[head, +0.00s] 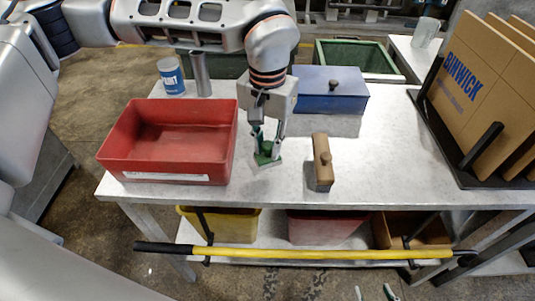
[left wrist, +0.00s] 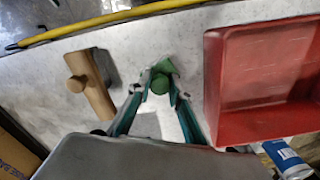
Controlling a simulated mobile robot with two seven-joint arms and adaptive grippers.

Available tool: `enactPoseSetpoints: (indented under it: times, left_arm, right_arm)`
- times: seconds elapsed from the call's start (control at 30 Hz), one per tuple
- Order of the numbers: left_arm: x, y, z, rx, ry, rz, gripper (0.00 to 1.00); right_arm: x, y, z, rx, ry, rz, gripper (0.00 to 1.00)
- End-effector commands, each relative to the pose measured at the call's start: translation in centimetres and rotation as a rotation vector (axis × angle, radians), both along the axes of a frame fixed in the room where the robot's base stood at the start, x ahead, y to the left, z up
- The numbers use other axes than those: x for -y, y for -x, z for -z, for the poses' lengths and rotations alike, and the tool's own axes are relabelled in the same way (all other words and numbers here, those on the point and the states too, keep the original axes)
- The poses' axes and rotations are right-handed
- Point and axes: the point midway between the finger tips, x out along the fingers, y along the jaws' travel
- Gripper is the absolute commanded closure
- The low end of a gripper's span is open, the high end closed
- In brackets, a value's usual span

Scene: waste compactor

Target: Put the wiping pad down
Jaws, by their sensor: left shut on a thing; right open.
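The wiping pad, a small green piece with a round knob, shows at the fingertips in the head view (head: 264,160) and in the left wrist view (left wrist: 161,82). My left gripper (head: 268,140) points down over the grey table (head: 290,180) and is shut on the pad's knob. The pad is at or just above the tabletop; I cannot tell whether it touches. The fingers partly hide it. Only the green fingertips of my right gripper (head: 374,293) show at the bottom of the head view, apart and empty.
A red tray (head: 165,168) is left of the pad and a wooden block with a knob (head: 322,165) is right of it. Behind are a blue box (head: 325,95), a can (head: 171,78) and a grey cylinder (head: 200,75). Cardboard (head: 485,80) stands in a black rack at right.

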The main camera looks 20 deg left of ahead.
Motion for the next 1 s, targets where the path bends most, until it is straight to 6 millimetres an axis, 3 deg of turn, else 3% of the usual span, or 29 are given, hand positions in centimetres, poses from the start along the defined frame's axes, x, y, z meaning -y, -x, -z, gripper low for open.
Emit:
enactPoseSetpoints:
  times: [0.2, 0.6, 0.63, 0.7, 1.0]
  left_arm:
    - [0.0, 0.1, 3.2, -0.005, -0.001, 0.0, 0.98]
    - [0.0, 0.1, 3.7, -0.003, -0.001, 0.0, 0.98]
    - [0.0, 0.1, 3.7, -0.003, -0.001, 0.0, 0.78]
    - [0.0, 0.1, 3.7, -0.002, -0.001, 0.0, 0.64]
    - [0.0, 0.1, 3.6, -0.002, 0.0, 0.0, 0.64]
  right_arm:
    - [0.0, 0.0, 0.2, 0.0, 0.001, 0.0, 0.53]
    - [0.1, -0.2, 0.1, 0.004, 0.002, 0.0, 0.53]
    - [0.1, -0.2, 0.1, 0.004, 0.002, 0.0, 0.53]
    - [0.1, -0.2, 0.1, 0.004, 0.002, 0.0, 0.53]
    - [0.1, -0.2, 0.1, 0.005, 0.003, 0.0, 0.53]
